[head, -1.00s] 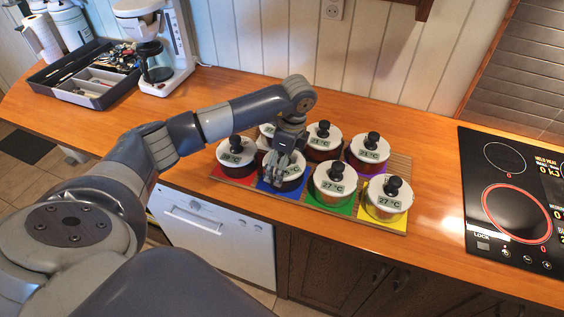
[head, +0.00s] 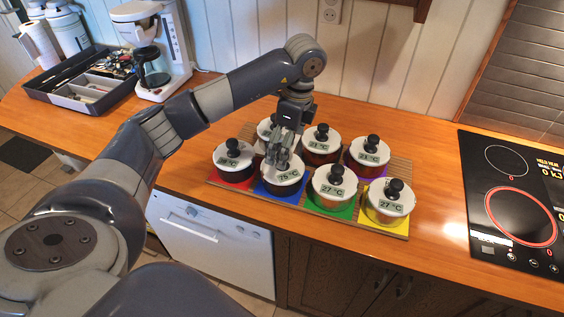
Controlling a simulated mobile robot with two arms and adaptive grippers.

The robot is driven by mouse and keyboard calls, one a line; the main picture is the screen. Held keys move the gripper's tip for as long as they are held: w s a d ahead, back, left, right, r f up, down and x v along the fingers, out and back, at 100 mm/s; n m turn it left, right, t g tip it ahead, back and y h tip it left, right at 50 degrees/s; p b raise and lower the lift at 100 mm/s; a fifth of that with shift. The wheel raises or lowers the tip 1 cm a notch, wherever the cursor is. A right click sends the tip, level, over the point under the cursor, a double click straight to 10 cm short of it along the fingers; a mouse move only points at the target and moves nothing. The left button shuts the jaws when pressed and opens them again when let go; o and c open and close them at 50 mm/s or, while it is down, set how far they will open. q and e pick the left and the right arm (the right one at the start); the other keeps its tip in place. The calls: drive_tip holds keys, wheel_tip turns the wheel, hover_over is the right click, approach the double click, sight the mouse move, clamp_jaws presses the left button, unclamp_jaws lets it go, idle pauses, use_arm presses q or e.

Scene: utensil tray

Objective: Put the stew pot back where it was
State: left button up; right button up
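Several lidded pots with black knobs and temperature displays stand on a wooden board with coloured squares (head: 233,193). The pot on the blue square (head: 283,183) is dark, and its display appears to read 75 °C. My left gripper (head: 278,163) points down over this pot's lid and hides its knob. Whether the fingers are closed on the knob is not clear. Neighbours are a dark pot on red (head: 233,166), a pot on green (head: 334,193) and a pot on yellow (head: 389,207), the last two showing 27 °C. No name marks the stew pot. My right gripper is not in view.
More pots stand in the board's back row, including a back-middle pot (head: 320,148) and a back-right pot (head: 368,158). A black cooktop (head: 490,165) lies at right. A coffee maker (head: 155,60) and a utensil tray (head: 105,105) stand at left. Counter between board and cooktop is clear.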

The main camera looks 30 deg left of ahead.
use_arm(q)
drive_tip(key=shift+d+r, duration=0.15)
drive_tip(key=shift+r, duration=1.55)
